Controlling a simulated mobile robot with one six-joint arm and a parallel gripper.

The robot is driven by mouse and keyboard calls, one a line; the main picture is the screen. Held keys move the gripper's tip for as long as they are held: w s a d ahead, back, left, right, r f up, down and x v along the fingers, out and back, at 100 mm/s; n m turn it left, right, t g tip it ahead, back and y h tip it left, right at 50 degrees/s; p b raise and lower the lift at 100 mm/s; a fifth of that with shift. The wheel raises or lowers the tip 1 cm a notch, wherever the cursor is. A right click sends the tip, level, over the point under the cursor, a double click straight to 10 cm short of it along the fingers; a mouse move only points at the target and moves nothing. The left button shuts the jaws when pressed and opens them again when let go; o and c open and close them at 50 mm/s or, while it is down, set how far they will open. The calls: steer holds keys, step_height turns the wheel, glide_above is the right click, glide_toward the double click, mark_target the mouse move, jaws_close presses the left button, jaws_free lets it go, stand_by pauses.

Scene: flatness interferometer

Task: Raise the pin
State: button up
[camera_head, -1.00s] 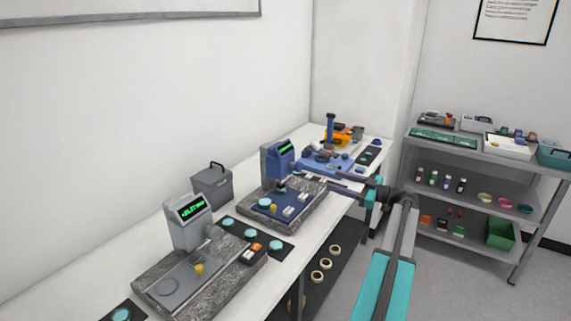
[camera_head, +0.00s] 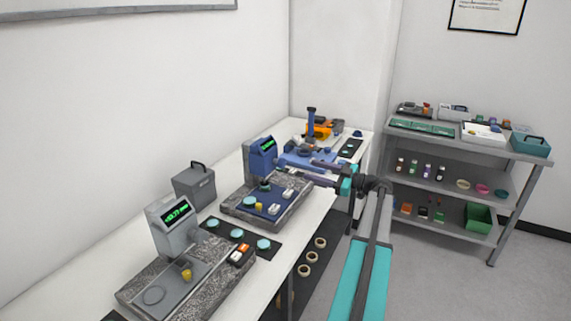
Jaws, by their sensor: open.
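No part can be singled out with certainty as the pin; it is too small or hidden. A blue instrument (camera_head: 262,157) with a green display stands on a speckled stone base (camera_head: 230,213) midway along the bench. A nearer grey instrument (camera_head: 171,226) has a similar display and a yellow knob (camera_head: 186,275) on its plate. My arm reaches from the lower right toward the blue instrument. My gripper (camera_head: 290,172) is open, close to the right side of that instrument. Its fingertips are small and dark, and I cannot tell whether they touch anything.
The white bench (camera_head: 75,275) runs along the left wall. A grey box (camera_head: 194,187) stands behind the instruments. An orange and blue device (camera_head: 318,130) stands at the far end. A grey shelf (camera_head: 450,185) with trays and jars is at the right. Floor on the right is free.

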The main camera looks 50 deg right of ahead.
mark_target(284, 163)
steer(key=p+x, duration=0.4)
steer(key=x, duration=0.6)
steer(key=shift+w, duration=0.3)
steer(key=shift+p+x, duration=0.4)
steer(key=shift+x, duration=0.5)
steer(key=shift+c, duration=0.2)
steer(key=shift+f, duration=0.1)
steer(key=c, duration=1)
